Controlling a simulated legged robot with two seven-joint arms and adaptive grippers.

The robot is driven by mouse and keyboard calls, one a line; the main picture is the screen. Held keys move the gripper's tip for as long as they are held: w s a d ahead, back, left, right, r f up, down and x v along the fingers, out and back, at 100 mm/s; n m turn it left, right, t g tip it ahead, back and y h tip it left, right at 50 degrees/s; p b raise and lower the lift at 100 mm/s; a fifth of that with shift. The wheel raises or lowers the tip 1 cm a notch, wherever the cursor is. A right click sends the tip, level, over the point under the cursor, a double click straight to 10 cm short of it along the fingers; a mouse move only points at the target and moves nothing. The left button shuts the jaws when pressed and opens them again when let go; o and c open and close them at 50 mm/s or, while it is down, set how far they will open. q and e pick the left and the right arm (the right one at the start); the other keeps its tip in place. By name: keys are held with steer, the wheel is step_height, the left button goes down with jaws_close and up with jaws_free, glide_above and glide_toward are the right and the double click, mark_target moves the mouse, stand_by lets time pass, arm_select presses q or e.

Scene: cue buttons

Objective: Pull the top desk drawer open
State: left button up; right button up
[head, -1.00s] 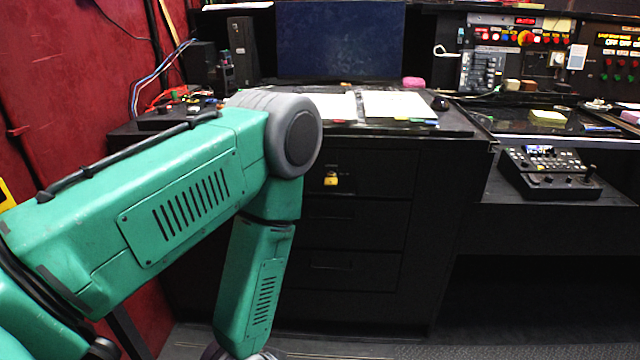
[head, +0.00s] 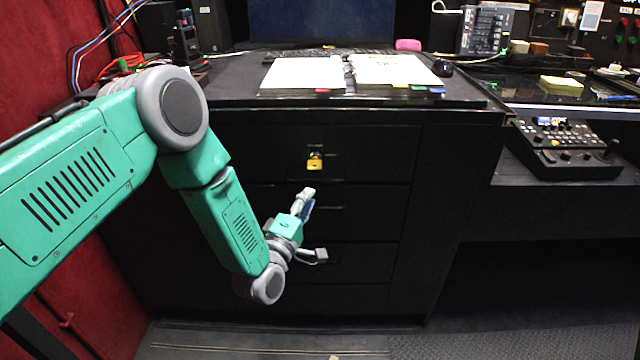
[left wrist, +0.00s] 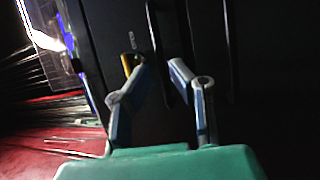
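The black top desk drawer (head: 260,150) is shut in the head view, with a yellow padlock (head: 315,161) on the middle of its face. My left gripper (head: 315,225) is in front of the drawer stack, lower than the padlock, at about the height of the second and third drawers. In the left wrist view its two fingers (left wrist: 157,68) are apart with nothing seen between them. A bit of yellow, seemingly the padlock (left wrist: 127,64), shows behind the left finger there. Dark bar-like handles are dim ahead of the fingers. My right gripper is out of view.
The desk top (head: 230,92) holds an open binder (head: 350,72), a black mouse (head: 443,68) and a pink item (head: 408,45). A control panel (head: 560,150) stands on the right shelf. A red wall (head: 60,50) is at the left. Floor in front is clear.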

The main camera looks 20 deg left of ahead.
mark_target(316, 181)
arm_select(q)
steer(key=w, duration=0.3)
steer(key=w+a+b, duration=0.1)
steer(key=shift+w+r, duration=0.25)
steer(key=shift+w, duration=0.1)
steer(key=shift+w+d+r, duration=0.2)
steer(key=shift+w+d, duration=0.55)
steer(key=shift+d, duration=0.05)
steer(key=shift+w+d+r, duration=0.15)
steer(key=shift+w+d, duration=0.05)
steer(key=shift+d, duration=0.25)
steer(key=shift+a, duration=0.6)
jaws_close()
steer(key=shift+a, duration=0.2)
steer(key=shift+s+d, duration=0.1)
